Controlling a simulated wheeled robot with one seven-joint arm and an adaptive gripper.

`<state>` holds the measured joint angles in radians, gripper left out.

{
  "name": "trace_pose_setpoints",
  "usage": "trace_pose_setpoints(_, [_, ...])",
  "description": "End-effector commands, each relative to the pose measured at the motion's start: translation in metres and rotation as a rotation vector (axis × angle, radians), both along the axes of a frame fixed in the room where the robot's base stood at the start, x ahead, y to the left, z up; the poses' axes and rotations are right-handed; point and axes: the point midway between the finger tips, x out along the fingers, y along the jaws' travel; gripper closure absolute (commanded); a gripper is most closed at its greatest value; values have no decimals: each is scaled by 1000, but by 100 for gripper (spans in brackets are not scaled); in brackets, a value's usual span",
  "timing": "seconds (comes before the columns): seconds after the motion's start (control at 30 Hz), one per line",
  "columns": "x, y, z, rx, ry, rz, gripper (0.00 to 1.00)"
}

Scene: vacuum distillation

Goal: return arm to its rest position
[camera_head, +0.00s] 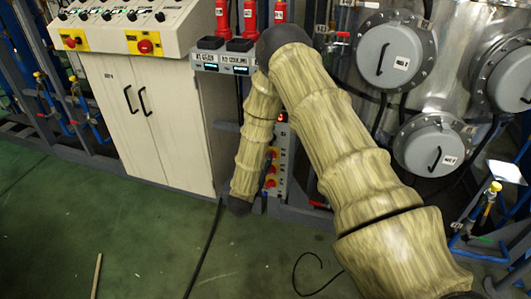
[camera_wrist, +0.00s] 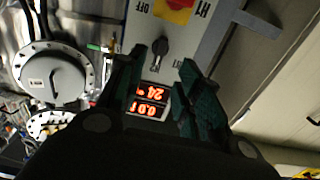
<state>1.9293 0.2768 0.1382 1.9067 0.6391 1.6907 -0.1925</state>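My gripper (camera_wrist: 164,58) is open in the wrist view, its two dark fingers apart with nothing held. A black rotary knob (camera_wrist: 160,48) on a grey control panel (camera_wrist: 205,45) shows between and beyond the fingertips; I cannot tell how far off it is. The panel shows upside down, with red digits lit on a display (camera_wrist: 148,103) between the fingers. In the head view my arm (camera_head: 350,150), in a tan ribbed cover, rises from the lower right to a dark elbow and bends down in front of the panel column. The gripper's fingers cannot be made out there.
A cream cabinet (camera_head: 150,110) with a button console (camera_head: 125,25) stands left of my arm. A steel vessel with round grey hatches (camera_head: 396,52) stands at the right. Blue pipes (camera_head: 480,215) are at the lower right. The green floor (camera_head: 140,235) is mostly open, with black cables on it.

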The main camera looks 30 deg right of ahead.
Motion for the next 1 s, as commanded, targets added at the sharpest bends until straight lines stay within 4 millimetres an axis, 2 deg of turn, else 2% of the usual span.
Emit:
trace_pose_setpoints(0.2, [-8, 10, 0, 0, -1, 1, 65])
trace_pose_setpoints(0.77, [-10, 12, -1, 3, 4, 5, 65])
trace_pose_setpoints(0.87, [-15, 20, -13, 28, 45, 42, 65])
trace_pose_setpoints(0.97, [-31, 39, -40, 86, 138, 125, 65])
trace_pose_setpoints(1.0, [-41, 50, -54, 118, 191, 168, 65])
